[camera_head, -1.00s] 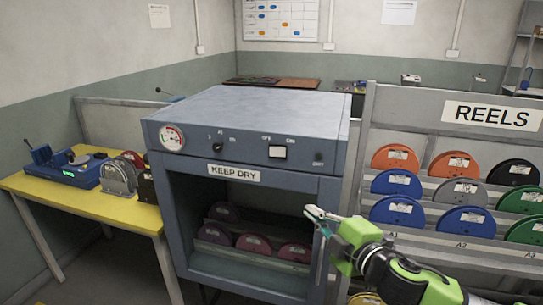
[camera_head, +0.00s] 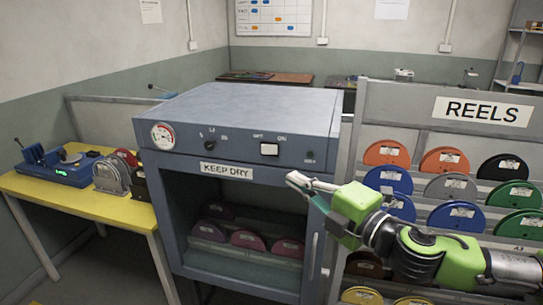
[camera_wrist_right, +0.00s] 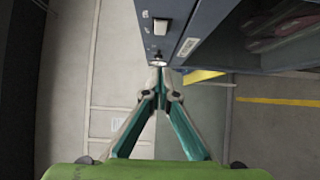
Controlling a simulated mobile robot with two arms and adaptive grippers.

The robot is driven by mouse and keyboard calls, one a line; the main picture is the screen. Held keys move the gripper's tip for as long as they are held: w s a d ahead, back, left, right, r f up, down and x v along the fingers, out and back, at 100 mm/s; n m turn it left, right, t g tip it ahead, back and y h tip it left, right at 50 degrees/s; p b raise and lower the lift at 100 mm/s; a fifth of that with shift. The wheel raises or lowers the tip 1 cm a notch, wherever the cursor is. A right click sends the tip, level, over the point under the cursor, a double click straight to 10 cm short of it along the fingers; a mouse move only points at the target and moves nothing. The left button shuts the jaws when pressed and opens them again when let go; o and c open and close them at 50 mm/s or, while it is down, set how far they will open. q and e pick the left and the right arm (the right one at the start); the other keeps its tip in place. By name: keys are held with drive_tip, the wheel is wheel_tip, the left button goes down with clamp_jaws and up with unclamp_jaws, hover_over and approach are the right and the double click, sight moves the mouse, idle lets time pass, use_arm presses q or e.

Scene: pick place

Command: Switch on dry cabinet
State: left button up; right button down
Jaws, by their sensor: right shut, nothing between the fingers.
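The dry cabinet (camera_head: 240,103) is a blue-grey box with a "KEEP DRY" label (camera_head: 227,171) and a glass-fronted lower part with several dark red reels inside. Its top panel carries a dial gauge (camera_head: 163,136), a black knob (camera_head: 211,144), a white rocker switch (camera_head: 269,149) between two labels, and a small dark round part (camera_head: 310,156) at the right. My right gripper (camera_head: 294,178) is shut and empty, in front of the cabinet, below and right of the switch. In the right wrist view the switch (camera_wrist_right: 161,26) lies beyond the closed fingertips (camera_wrist_right: 159,88). My left gripper is not seen.
A reel rack (camera_head: 440,150) marked "REELS" stands at the right, with several coloured reels. A yellow table (camera_head: 85,202) at the left holds a blue device (camera_head: 60,168) and reel stands. Open floor shows between the table and cabinet.

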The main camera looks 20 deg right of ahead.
drive_tip(key=p, duration=0.5)
approach(261, 151)
drive_tip(key=w+a, duration=0.1)
drive_tip(key=a, duration=0.3)
drive_tip(key=w, duration=0.1)
drive_tip(key=w+d, duration=0.1)
drive_tip(key=w, duration=0.1)
drive_tip(key=shift+w+d+r+p, duration=0.15)
drive_tip(key=shift+w+d+p, duration=0.1)
drive_tip(key=shift+p, duration=0.15)
drive_tip(key=shift+w+d, duration=0.25)
drive_tip(key=shift+w, duration=0.25)
